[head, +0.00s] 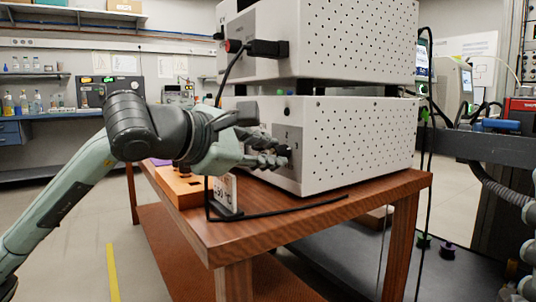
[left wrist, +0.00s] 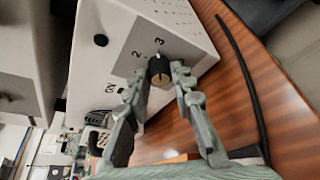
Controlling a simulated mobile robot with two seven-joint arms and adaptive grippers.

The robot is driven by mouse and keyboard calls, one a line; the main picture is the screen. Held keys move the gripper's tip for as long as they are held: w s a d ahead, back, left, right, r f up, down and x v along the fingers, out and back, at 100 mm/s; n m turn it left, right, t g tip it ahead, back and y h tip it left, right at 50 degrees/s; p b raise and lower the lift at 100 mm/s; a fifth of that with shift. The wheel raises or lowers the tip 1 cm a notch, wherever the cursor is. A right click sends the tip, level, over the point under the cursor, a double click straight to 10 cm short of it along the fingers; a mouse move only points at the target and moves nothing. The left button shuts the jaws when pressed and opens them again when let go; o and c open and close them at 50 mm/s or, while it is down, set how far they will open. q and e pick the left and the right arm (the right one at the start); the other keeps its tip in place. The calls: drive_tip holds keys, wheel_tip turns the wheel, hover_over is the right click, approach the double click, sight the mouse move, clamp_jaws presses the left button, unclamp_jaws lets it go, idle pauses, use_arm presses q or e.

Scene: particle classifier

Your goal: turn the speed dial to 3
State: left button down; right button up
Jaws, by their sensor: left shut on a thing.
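The speed dial (left wrist: 159,68) is a small black knob on the grey front panel (left wrist: 160,42) of the lower white box, with the printed marks 2, 3 and ON around it in the left wrist view. My left gripper (left wrist: 160,76) has one finger on each side of the dial and is shut on it. In the head view my left gripper (head: 282,156) reaches in from the left to the panel and mostly hides the dial. The dial's pointer is too small to read surely. My right gripper is not in view.
The lower white perforated box (head: 355,140) stands on a wooden table (head: 290,222), with another white box (head: 340,38) stacked above. A black cable (head: 300,208) lies along the table front.

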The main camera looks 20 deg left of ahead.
use_arm(q)
drive_tip(key=shift+m, duration=0.3)
idle(0.4)
drive_tip(key=c, duration=1.3)
unclamp_jaws()
drive_tip(key=shift+s, duration=0.2)
drive_tip(key=v, duration=0.7)
drive_tip(key=shift+s, duration=0.15)
drive_tip(key=shift+f, duration=0.1)
